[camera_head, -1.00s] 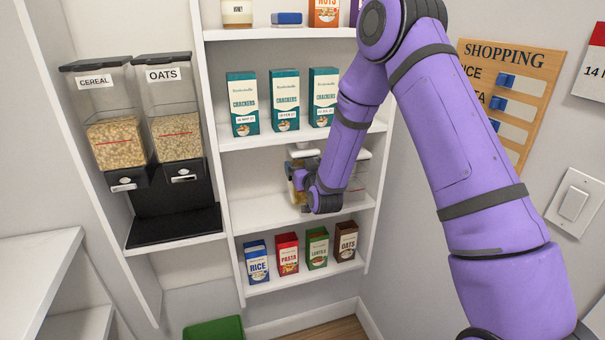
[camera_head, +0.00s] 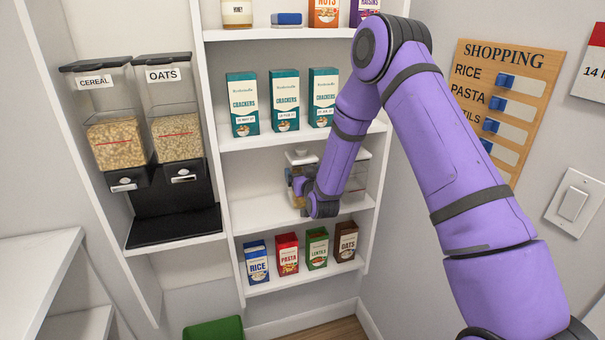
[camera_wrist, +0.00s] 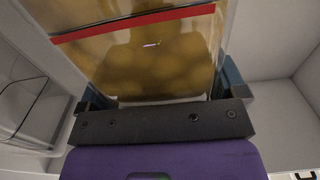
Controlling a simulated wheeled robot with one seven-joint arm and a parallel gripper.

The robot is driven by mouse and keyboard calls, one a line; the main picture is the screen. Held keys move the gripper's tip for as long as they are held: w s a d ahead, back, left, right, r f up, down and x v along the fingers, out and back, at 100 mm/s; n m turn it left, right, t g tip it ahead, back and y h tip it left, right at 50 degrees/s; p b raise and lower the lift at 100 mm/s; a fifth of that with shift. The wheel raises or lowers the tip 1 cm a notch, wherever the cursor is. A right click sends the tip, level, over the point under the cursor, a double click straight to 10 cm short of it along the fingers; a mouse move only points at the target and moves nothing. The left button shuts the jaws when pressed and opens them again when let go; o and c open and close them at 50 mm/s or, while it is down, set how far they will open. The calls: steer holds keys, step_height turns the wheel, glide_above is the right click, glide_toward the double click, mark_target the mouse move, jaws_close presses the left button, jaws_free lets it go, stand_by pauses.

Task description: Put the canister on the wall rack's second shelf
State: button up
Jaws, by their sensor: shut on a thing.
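The canister (camera_head: 301,158) is clear with a pale lid and golden contents. It stands upright in the wall rack's compartment (camera_head: 257,214) between the crackers shelf and the bottom row of boxes. In the wrist view the canister (camera_wrist: 150,62) fills the space between the fingers, and a red line crosses it. My gripper (camera_head: 303,188) is shut on the canister; its fingers (camera_wrist: 158,90) press on both sides. My forearm hides part of the canister, and I cannot tell whether its base touches the shelf.
Another clear container (camera_head: 361,172) stands just right of my forearm, and a clear container (camera_wrist: 30,105) shows at the left in the wrist view. Crackers boxes (camera_head: 285,100) stand above; food boxes (camera_head: 288,254) stand below. The shelf's left part is bare.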

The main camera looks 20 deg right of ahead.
steer(key=o, duration=0.9)
steer(key=shift+f, duration=0.1)
steer(key=shift+o, duration=0.6)
steer(key=shift+r, duration=0.2)
steer(key=s, duration=1.2)
steer(key=s+d+r+g, duration=0.1)
steer(key=s+r+g, duration=0.25)
steer(key=r, duration=0.65)
steer(key=s+d+r+g, duration=0.1)
steer(key=s+r+g, duration=0.3)
steer(key=r, duration=0.5)
steer(key=s+d+r+g, duration=0.1)
steer(key=s+r, duration=0.3)
steer(key=s, duration=1)
steer(key=s+d+r+g, duration=0.1)
steer(key=s+r+g, duration=0.3)
steer(key=s, duration=1.1)
steer(key=shift+r, duration=0.1)
